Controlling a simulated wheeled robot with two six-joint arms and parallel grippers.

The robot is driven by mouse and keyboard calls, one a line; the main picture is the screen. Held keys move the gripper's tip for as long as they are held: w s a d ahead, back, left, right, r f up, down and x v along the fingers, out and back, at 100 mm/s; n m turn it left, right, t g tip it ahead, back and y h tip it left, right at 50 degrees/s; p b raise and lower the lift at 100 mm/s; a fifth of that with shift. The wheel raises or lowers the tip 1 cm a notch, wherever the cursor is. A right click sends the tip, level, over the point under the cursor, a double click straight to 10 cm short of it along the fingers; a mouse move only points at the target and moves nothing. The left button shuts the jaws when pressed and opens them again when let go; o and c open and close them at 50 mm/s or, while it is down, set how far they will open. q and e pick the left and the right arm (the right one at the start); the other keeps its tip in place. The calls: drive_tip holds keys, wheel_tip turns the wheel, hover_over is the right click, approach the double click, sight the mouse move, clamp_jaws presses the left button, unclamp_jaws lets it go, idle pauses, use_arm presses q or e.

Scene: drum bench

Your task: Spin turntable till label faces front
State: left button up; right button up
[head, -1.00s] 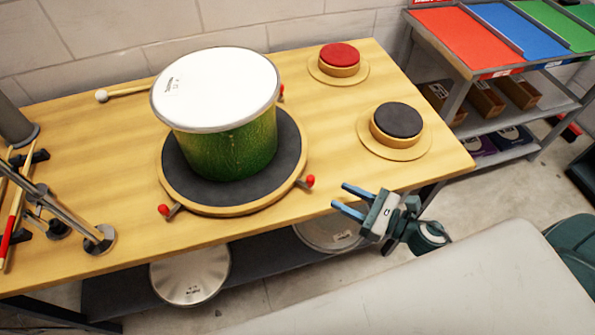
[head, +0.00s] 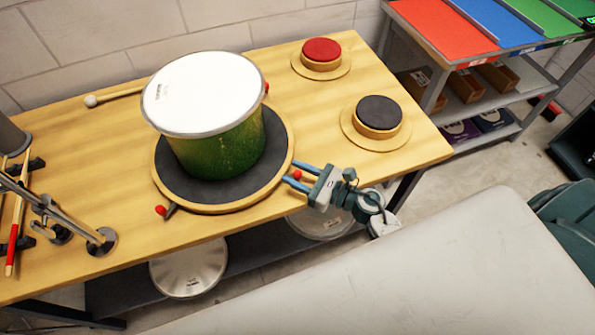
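A green drum (head: 222,150) with a white head (head: 205,92) stands upright on a round turntable (head: 215,200) with a dark top and wooden rim. The drumhead bears a small dark print near its far left edge; no label shows on the visible green side. Red-knobbed pegs stick out from the turntable rim, one at the front left (head: 161,210), one at the right (head: 297,175). My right gripper (head: 300,179) is open at the turntable's right edge, its two blue fingers on either side of the right red knob. I cannot tell whether they touch it. My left gripper is not in view.
Two round pads, red (head: 321,50) and black (head: 379,113), stand on the bench (head: 340,170) to the right. A mallet (head: 115,95) lies behind the drum. Stand hardware (head: 100,240) and drumsticks are at the left. A coloured-bin shelf (head: 440,30) stands at the right.

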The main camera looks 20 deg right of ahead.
drive_tip(key=shift+c, duration=0.9)
clamp_jaws()
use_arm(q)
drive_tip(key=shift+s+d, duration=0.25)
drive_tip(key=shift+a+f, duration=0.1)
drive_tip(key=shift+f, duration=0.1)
use_arm(e)
drive_tip(key=shift+d, duration=0.1)
